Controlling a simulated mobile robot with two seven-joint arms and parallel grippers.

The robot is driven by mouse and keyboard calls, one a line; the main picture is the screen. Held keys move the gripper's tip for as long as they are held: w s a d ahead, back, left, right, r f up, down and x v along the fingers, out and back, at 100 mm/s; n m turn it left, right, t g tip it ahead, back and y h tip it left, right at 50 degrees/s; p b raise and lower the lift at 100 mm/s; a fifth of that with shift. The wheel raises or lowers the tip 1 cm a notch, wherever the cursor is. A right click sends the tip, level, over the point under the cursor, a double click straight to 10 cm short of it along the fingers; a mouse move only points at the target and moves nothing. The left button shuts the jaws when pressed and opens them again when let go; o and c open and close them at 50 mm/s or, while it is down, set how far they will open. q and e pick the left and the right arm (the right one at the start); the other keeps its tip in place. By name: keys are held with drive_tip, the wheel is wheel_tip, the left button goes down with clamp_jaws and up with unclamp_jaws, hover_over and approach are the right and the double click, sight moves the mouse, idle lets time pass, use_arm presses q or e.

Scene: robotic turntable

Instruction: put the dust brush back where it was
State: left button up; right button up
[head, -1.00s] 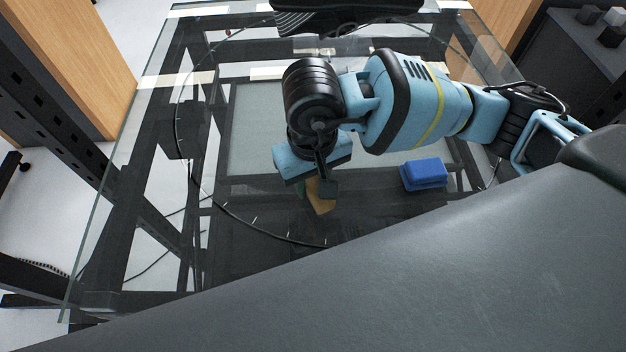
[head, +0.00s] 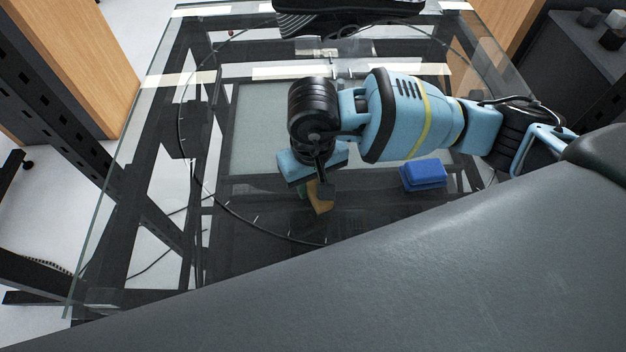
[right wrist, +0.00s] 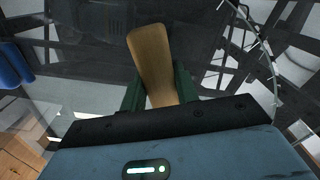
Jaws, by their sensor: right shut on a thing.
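The dust brush shows as a tan wooden piece (right wrist: 151,60) between the fingers in the right wrist view. In the head view a small tan part of the dust brush (head: 320,204) shows below my right gripper (head: 318,192). My right gripper is shut on it, over the glass turntable (head: 262,205). The rest of the brush is hidden by the gripper. I cannot tell whether the brush touches the glass. My left gripper is not in view.
A blue block-like object (head: 424,174) lies on the glass to the right of my right gripper; it also shows at the left of the right wrist view (right wrist: 14,66). A black object (head: 345,18) stands at the far edge. The glass left of the gripper is clear.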

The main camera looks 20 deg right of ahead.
sight(313, 182)
drive_tip(key=shift+f, duration=0.2)
drive_tip(key=o, duration=0.9)
drive_tip(key=shift+o, duration=0.2)
drive_tip(key=shift+r, duration=0.1)
wheel_tip(313, 182, up, 12)
drive_tip(key=shift+r, duration=0.15)
